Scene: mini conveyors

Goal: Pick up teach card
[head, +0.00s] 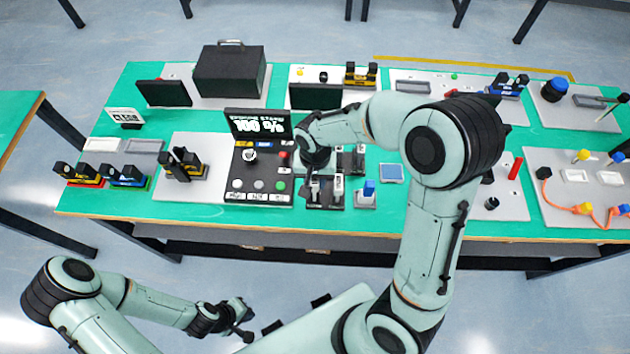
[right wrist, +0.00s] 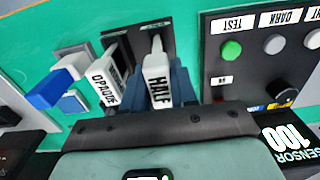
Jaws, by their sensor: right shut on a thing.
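The white card marked HALF (right wrist: 157,82) stands in a dark holder, between the fingers of my right gripper (right wrist: 157,92) in the right wrist view. The gripper is shut on it. In the head view the same gripper (head: 315,188) is over the dark card rack (head: 326,206), partly hidden by my arm. A second white card, marked OPAQUE (right wrist: 104,80), stands beside it in the rack. Whether the HALF card has lifted cannot be told. My left gripper (head: 243,318) hangs in front of the table, away from the cards; its opening is unclear.
A black button panel (head: 236,197) with a display reading 100% (head: 262,125) stands left of the rack. A blue-topped block (head: 369,188) and a blue square (head: 392,173) lie to its right. Green table surface (head: 130,205) shows clear at the front left.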

